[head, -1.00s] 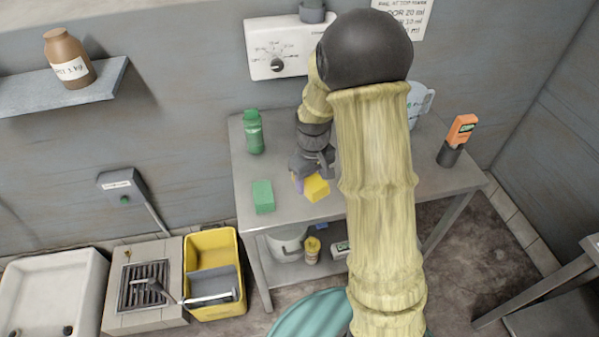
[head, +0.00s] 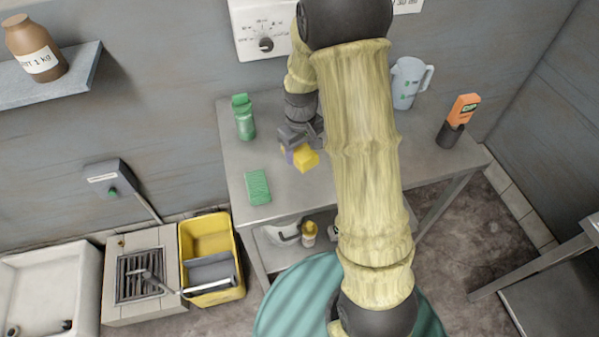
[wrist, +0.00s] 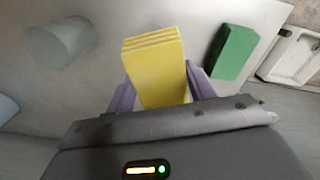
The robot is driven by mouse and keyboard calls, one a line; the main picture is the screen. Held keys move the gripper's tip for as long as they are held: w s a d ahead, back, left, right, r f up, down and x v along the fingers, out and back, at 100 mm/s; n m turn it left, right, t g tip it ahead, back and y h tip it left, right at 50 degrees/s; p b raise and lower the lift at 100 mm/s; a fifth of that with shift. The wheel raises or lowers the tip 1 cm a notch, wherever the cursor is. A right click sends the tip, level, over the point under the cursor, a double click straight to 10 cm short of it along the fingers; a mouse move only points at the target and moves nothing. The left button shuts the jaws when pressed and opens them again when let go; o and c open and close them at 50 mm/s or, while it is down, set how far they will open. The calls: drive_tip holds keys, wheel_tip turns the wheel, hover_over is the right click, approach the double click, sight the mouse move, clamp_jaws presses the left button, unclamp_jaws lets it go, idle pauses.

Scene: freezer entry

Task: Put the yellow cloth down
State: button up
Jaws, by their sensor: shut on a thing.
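The yellow cloth (head: 306,158) is a folded, layered block held at my gripper (head: 290,155) over the metal table (head: 215,195). In the wrist view, the yellow cloth (wrist: 154,66) sits between the two purple fingers of my gripper (wrist: 158,92), which is shut on it. I cannot tell whether the cloth touches the tabletop. A green block or cloth (head: 258,187) lies on the table to the left and nearer the front edge; it also shows in the wrist view (wrist: 231,51).
A green bottle (head: 244,118) stands at the table's back left. A yellow mop bucket (head: 208,235) is on the floor left of the table.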

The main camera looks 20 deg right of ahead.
sight(301, 150)
drive_tip(key=shift+f+p, duration=0.3)
drive_tip(key=shift+f, duration=2.1)
drive_tip(key=shift+f+p, duration=0.45)
drive_tip(key=shift+f, duration=1.6)
drive_tip(key=shift+f, duration=0.15)
drive_tip(key=o, duration=1)
drive_tip(key=shift+o, duration=0.2)
wheel_tip(301, 150, up, 12)
drive_tip(key=shift+r+b, duration=0.15)
drive_tip(key=shift+b, duration=1.05)
